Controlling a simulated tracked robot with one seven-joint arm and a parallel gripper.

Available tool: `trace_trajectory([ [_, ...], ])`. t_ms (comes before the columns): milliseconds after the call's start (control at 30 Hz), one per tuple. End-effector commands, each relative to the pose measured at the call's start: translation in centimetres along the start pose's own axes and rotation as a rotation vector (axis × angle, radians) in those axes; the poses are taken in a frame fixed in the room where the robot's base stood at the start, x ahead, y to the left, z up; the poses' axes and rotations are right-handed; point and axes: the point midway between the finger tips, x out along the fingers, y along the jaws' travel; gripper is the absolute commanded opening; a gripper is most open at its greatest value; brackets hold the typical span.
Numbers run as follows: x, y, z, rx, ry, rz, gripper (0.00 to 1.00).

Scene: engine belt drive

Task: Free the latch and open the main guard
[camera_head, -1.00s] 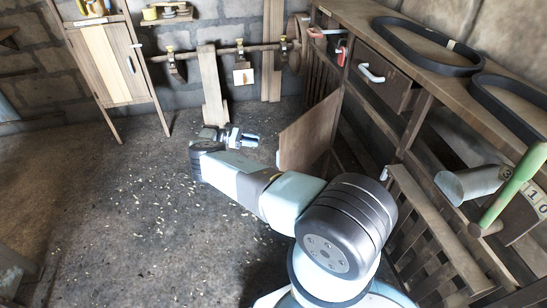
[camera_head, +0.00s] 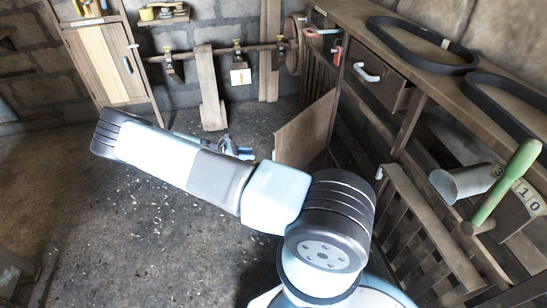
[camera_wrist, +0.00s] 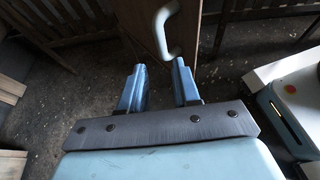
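A plain wooden panel (camera_head: 305,132), likely the main guard, stands upright and angled out from the bench front. A pale curved handle (camera_wrist: 163,28) shows in the wrist view on a wooden panel (camera_wrist: 145,18), just ahead of the fingertips. My gripper (camera_wrist: 159,75) is open and empty, its two blue fingers apart, with the handle beyond them and not between them. In the head view my gripper (camera_head: 238,150) is partly hidden behind my forearm, left of the panel. Small red-handled parts (camera_head: 337,52) sit at the bench's far end; I cannot tell whether one is the latch.
The bench (camera_head: 425,65) runs along the right with black belts (camera_head: 420,45) on top and a drawer (camera_head: 385,82) below. A slatted frame (camera_head: 425,225) and green lever (camera_head: 505,185) are nearer. A cabinet (camera_head: 105,65) stands back left. The floor at left is clear.

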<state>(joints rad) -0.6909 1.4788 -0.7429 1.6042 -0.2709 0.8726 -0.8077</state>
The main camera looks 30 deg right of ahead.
Motion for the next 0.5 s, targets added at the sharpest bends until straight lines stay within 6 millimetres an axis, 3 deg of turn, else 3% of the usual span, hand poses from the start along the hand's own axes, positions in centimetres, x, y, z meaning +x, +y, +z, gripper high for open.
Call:
trace_trajectory([
  [500,8.3,0.0,0.1,0.0,-0.005,-0.005,0.32],
])
